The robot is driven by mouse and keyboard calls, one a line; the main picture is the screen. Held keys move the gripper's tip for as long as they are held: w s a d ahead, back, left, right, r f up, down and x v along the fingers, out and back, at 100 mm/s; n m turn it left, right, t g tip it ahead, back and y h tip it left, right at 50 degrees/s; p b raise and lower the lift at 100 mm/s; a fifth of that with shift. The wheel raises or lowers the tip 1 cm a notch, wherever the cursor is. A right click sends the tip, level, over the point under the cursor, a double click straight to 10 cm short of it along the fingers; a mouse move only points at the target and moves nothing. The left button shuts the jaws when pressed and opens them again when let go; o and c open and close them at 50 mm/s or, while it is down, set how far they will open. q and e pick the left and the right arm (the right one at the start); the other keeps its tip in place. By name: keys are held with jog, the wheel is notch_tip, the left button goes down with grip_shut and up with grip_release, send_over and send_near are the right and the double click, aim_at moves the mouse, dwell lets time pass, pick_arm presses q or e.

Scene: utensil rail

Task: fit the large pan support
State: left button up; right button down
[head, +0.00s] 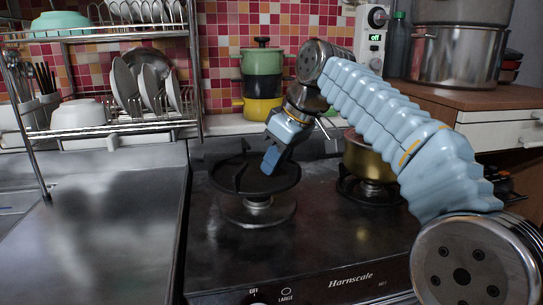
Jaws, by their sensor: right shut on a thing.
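The large pan support (228,178), a dark round ring, is over the left burner of the stove. My right gripper (271,160) points down at it and is shut on it near its middle; the blue fingers hide part of it. The support looks level and above the silver drip dish (250,216), with the burner's middle showing in the gap below. I cannot tell whether any part of it touches the burner. My left gripper is not in view.
A gold pot (368,160) stands on the right burner, close to my right arm. Stacked green, black and yellow pots (262,75) stand behind the stove. A dish rack (110,128) with plates and bowls is at the left. The steel worktop (100,240) is clear.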

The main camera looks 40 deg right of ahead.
jog(key=shift+d, duration=0.3)
jog(key=shift+f+b, duration=2.4)
jog(key=shift+f, duration=0.5)
jog(key=shift+s+f+b, duration=0.1)
jog(key=shift+f+b, duration=0.3)
jog(key=shift+f, duration=0.1)
jog(key=shift+r, duration=0.1)
jog(key=shift+r+p, duration=0.65)
jog(key=shift+p, duration=0.15)
jog(key=shift+f+b, duration=0.65)
jog(key=shift+f, duration=0.1)
